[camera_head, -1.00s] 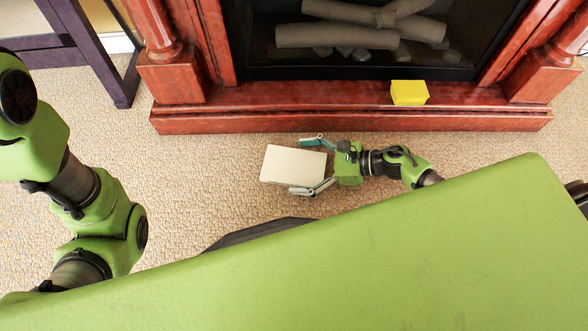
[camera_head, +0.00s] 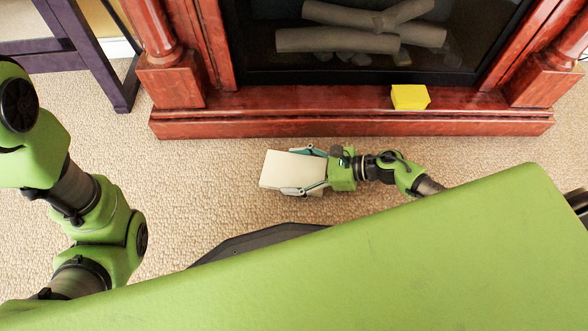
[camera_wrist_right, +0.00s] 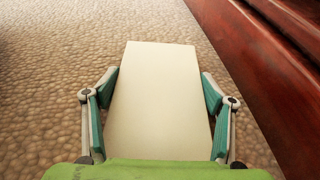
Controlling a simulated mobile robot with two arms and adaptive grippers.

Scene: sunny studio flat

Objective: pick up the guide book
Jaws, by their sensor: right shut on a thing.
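The guide book is a pale cream block (camera_head: 290,169) low over the carpet in front of the fireplace in the head view. My right gripper (camera_head: 309,171) comes from the right and is shut on it, one finger on each long side. In the right wrist view the book (camera_wrist_right: 158,95) lies between the two teal finger pads of the gripper (camera_wrist_right: 157,110). I cannot tell whether the book touches the carpet. My left arm shows at the left of the head view, but its gripper is out of view.
A red-brown wooden fireplace (camera_head: 330,127) stands just beyond the book, with a yellow block (camera_head: 410,97) on its ledge. A dark purple frame (camera_head: 122,85) stands at the upper left. Open carpet (camera_head: 195,195) lies left of the book.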

